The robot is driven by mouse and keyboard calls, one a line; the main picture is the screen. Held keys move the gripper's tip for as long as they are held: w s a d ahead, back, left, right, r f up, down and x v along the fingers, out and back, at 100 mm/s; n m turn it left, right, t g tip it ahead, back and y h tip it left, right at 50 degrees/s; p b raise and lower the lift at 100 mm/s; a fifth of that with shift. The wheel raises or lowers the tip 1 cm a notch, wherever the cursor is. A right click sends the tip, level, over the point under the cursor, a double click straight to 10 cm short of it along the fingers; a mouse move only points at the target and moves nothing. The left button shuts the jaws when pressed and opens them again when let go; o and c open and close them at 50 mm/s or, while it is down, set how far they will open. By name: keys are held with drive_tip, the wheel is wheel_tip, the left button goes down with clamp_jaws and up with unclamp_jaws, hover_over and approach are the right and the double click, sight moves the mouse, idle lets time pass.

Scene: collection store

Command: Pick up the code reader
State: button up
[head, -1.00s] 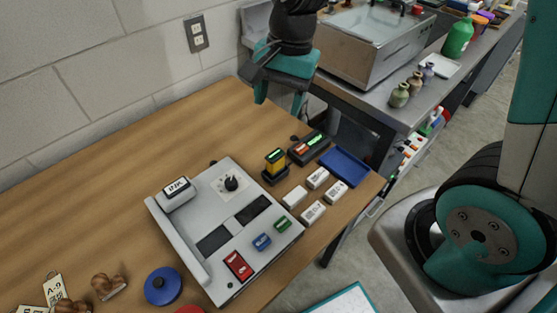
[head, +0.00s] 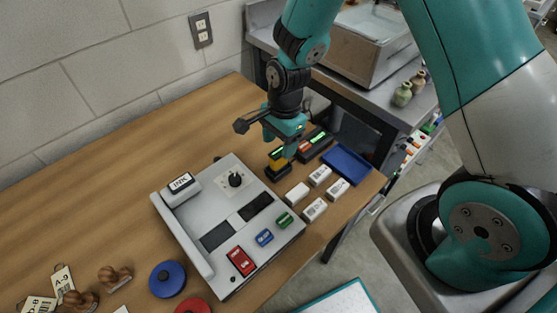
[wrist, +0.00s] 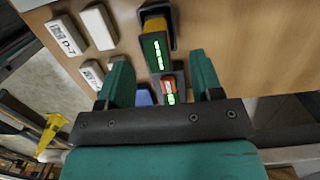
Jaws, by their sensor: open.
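The code reader (head: 277,166) is a small yellow and black device with a green lit display. It stands on the wooden table, right of the grey panel. In the wrist view the code reader (wrist: 155,46) shows just beyond and between my fingertips. My gripper (head: 284,143), teal with dark parts, is directly above it in the head view and partly hides its top. In the wrist view my gripper (wrist: 162,70) is open, with a finger to either side and nothing held.
A black unit (head: 316,143) with red and green lights stands close to the reader's right. White labelled blocks (head: 314,208) and a blue tray (head: 346,164) lie near the table's right edge. The grey panel (head: 190,222) carries coloured blocks. Bare table lies at the back left.

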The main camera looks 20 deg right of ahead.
sight(279, 152)
drive_tip(key=f, duration=0.3)
drive_tip(key=f+p, duration=0.1)
drive_tip(key=f, duration=0.1)
drive_tip(key=shift+s+a, duration=0.3)
drive_tip(key=shift+a, duration=0.05)
drive_tip(key=shift+c, duration=0.2)
drive_tip(key=c, duration=1)
